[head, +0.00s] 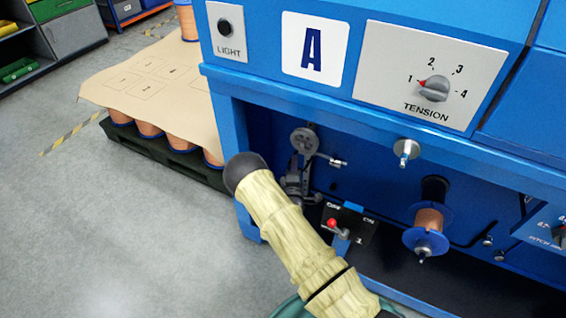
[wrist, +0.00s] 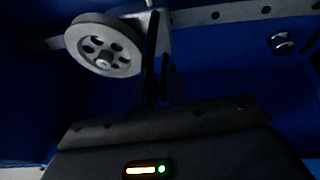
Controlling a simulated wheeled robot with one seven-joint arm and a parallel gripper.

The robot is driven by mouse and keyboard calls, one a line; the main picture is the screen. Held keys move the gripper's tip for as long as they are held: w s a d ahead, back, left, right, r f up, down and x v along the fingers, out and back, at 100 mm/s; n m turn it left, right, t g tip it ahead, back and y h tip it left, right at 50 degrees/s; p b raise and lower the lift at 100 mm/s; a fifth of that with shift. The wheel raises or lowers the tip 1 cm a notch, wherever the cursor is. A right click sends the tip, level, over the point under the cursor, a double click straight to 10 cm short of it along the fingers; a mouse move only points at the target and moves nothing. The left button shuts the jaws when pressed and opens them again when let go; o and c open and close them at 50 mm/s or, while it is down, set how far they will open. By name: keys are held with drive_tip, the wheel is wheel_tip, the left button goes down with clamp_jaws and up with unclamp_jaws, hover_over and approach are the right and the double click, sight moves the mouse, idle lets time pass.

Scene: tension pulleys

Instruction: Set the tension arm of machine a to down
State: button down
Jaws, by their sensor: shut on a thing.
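Machine A (head: 390,70) is the blue cabinet with a white "A" plate (head: 315,48). Its tension arm carries a grey spoked pulley (head: 304,142) inside the open bay at the left, and the pulley shows large in the wrist view (wrist: 103,45). My gripper (head: 297,165) reaches up just below the pulley. In the wrist view its dark fingers (wrist: 157,72) are shut on the arm's grey bracket (wrist: 153,28) beside the pulley. The fingertips are dark, and the exact contact is hard to see. My sleeved arm hides the lower left of the bay.
A switch box with a red-tipped lever (head: 333,224) sits right of my gripper. A copper spool (head: 428,220) and a guide roller (head: 406,150) are further right. The tension dial (head: 434,88) points near 1. Free floor (head: 120,230) lies left, before a loaded pallet (head: 160,148).

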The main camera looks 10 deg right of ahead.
wheel_tip(320, 180, down, 6)
drive_tip(key=b, duration=0.3)
drive_tip(key=shift+w+d+f, duration=0.15)
drive_tip(key=shift+w+d, duration=0.05)
drive_tip(key=shift+d, duration=0.15)
drive_tip(key=c, duration=1.5)
unclamp_jaws()
drive_tip(key=shift+f, duration=0.15)
drive_tip(key=shift+a, duration=0.15)
drive_tip(key=shift+s+f, duration=0.15)
